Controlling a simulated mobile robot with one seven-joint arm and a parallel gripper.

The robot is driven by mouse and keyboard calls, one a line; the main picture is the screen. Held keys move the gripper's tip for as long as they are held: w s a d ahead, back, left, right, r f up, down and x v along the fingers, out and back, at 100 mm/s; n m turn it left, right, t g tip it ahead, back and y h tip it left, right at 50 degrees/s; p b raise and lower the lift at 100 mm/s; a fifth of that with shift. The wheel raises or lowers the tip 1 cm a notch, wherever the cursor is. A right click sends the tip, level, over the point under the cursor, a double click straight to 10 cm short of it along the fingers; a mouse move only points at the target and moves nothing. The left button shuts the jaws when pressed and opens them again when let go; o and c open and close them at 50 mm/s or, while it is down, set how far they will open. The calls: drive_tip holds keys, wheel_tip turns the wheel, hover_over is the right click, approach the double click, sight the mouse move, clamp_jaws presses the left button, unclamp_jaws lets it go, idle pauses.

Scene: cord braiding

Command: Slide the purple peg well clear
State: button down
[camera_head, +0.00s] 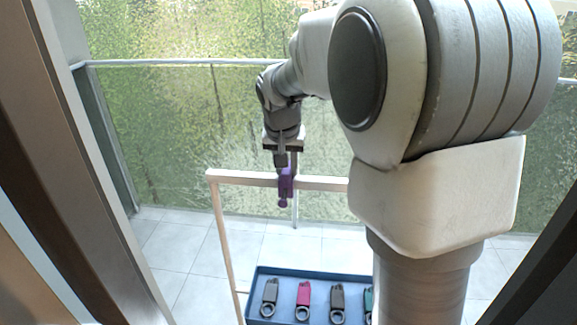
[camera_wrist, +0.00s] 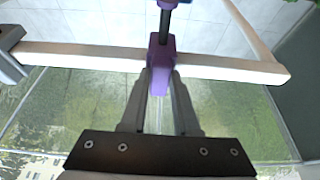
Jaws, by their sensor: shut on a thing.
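In the wrist view the fingers (camera_wrist: 160,88) close on the peg (camera_wrist: 161,52), which overlaps the bar (camera_wrist: 90,56). A dark rod extends from the peg beyond the bar. I cannot tell whether the peg touches the bar.
A blue tray (camera_head: 255,291) stands below the frame with several clips, two dark grey, one crimson (camera_head: 303,298) and one teal, partly hidden by my arm. A dark grey piece (camera_wrist: 10,50) sits on the bar at the wrist view's left. A glass railing (camera_head: 170,140) stands behind.

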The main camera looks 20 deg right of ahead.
drive_tip(key=c, duration=0.6)
unclamp_jaws()
drive_tip(key=shift+c, duration=0.2)
drive_tip(key=shift+r, duration=0.1)
drive_tip(key=p+v, duration=0.1)
drive_tip(key=v, duration=1.6)
drive_tip(key=shift+s, duration=0.15)
drive_tip(key=shift+r, duration=0.1)
drive_tip(key=s+a+f+n, duration=0.1)
drive_tip(key=s+f, duration=0.2)
drive_tip(key=s, duration=0.4)
drive_tip(key=s+a+f+n+t+y, duration=0.1)
drive_tip(key=s+f+n, duration=0.1)
drive_tip(key=s+f, duration=0.2)
drive_tip(key=s+a+f+n+y, duration=0.1)
drive_tip(key=s+f, duration=0.3)
drive_tip(key=s, duration=0.5)
drive_tip(key=shift+s+f+n+t, duration=0.15)
drive_tip(key=shift+s+n+t, duration=0.2)
drive_tip(key=shift+n, duration=0.25)
